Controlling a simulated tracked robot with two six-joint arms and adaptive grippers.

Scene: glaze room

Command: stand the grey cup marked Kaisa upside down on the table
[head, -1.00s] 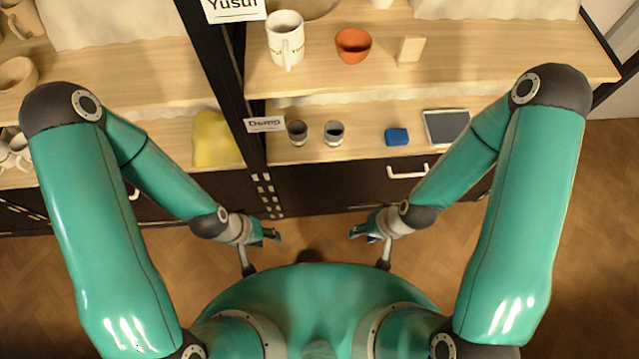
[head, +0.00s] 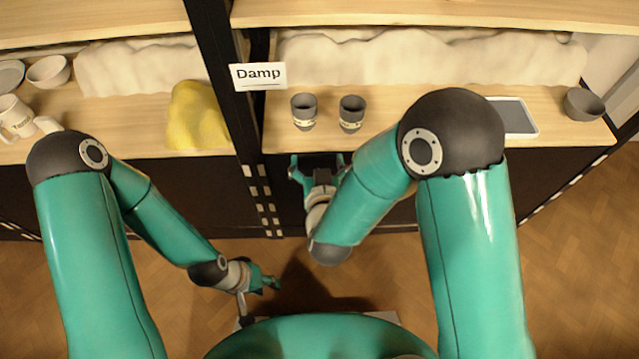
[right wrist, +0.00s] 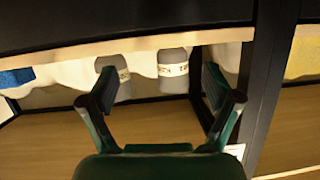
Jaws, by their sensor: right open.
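Two dark grey cups with pale lettered bands, a left one (head: 303,111) and a right one (head: 351,114), stand upright on the shelf under the Damp sign. I cannot read their names. They also show in the upside-down right wrist view, the left cup (right wrist: 173,72) and the right cup (right wrist: 122,76). My right gripper (head: 317,164) is open and empty, just in front of and below the shelf edge. In the right wrist view its spread fingers (right wrist: 158,90) flank the cups without holding either. My left gripper (head: 270,282) hangs low, away from the shelf; its fingers are too small to judge.
The sign (head: 258,76) hangs by a dark post (head: 225,90). A tablet-like panel (head: 515,116) and a dark bowl (head: 584,104) are to the right. A blue block (right wrist: 16,77) shows in the right wrist view.

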